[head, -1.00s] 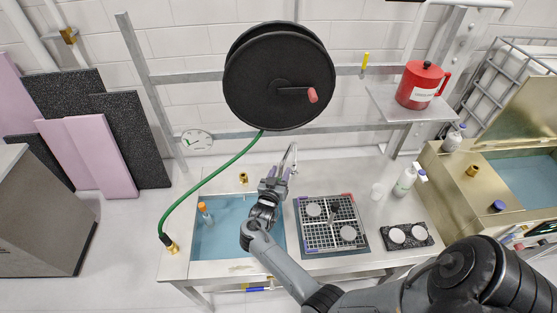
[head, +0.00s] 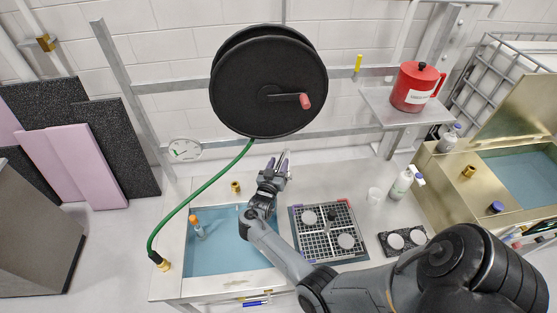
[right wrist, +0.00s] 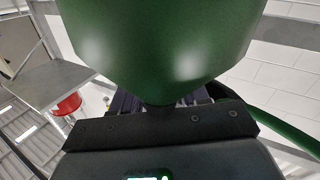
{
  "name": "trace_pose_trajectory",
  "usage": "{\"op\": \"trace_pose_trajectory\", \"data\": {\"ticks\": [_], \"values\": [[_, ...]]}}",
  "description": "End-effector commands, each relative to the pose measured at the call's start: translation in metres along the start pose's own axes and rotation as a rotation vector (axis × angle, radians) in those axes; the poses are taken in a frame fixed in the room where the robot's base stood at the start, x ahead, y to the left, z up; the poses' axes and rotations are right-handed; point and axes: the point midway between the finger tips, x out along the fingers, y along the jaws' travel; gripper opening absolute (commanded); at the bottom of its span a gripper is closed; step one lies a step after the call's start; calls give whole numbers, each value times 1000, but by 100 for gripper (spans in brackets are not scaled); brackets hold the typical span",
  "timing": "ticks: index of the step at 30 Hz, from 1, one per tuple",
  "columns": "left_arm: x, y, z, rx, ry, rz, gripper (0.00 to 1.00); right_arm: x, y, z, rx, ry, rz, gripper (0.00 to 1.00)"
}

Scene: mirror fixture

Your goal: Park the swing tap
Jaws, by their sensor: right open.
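The swing tap (head: 288,157) shows only as a thin pale piece by my right gripper's fingertips, at the back edge of the sink (head: 200,262) in the head view. The gripper and arm hide most of it. My right gripper (head: 275,166) is open, with its fingers pointing to the back wall. I cannot tell whether the tap is between the fingers or touching them. In the right wrist view, a large green surface (right wrist: 160,45) fills the upper middle and hides the fingertips. My left gripper is not in view.
A black hose reel (head: 245,90) hangs over the bench behind the gripper, its green hose (head: 190,200) running down to the left. A gridded tray (head: 322,252) is right of the sink. A red can (head: 408,98) stands on a shelf. An orange-capped bottle (head: 198,230) is in the sink.

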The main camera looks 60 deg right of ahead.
Motion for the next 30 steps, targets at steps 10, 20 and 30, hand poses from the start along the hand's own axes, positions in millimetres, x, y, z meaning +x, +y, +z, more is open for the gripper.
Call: {"op": "trace_pose_trajectory", "data": {"ticks": [10,20,30], "values": [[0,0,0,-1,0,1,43,3,1,0,0,0,-1,44],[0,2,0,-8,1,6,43,3,1,0,0,0,-1,6],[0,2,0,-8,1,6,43,3,1,0,0,1,-1,0]]}}
